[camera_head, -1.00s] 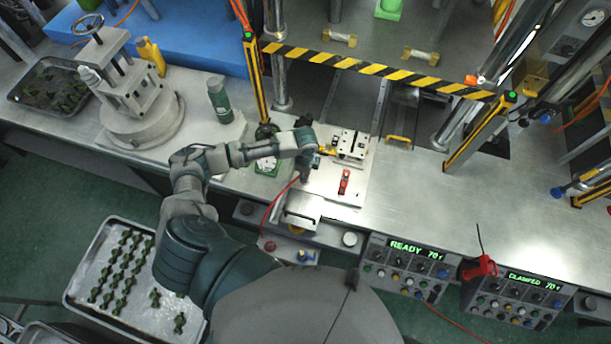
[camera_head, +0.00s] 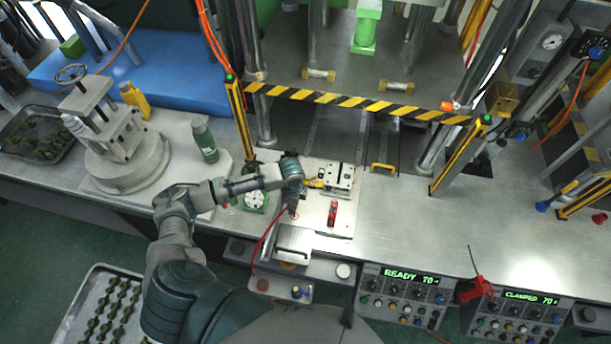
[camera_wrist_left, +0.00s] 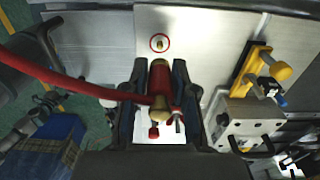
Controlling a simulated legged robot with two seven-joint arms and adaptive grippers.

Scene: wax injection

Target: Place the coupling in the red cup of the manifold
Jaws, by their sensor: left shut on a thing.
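My left gripper (camera_head: 294,213) reaches in over the light plate at the bench's front edge. In the left wrist view its two fingers (camera_wrist_left: 156,92) close on the coupling (camera_wrist_left: 160,78), a red body with a green part and a brass end. A red hose runs to it from the left. A red ring with a brass piece inside (camera_wrist_left: 159,42) lies on the pale surface beyond the fingertips, apart from the coupling; I cannot tell whether it is the manifold's red cup. A red fitting (camera_head: 332,213) stands on the plate right of the gripper. My right gripper is not in view.
A white block (camera_head: 338,178) with a yellow clamp stands close by the gripper, also in the wrist view (camera_wrist_left: 247,125). Open bench (camera_head: 400,215) lies to the right.

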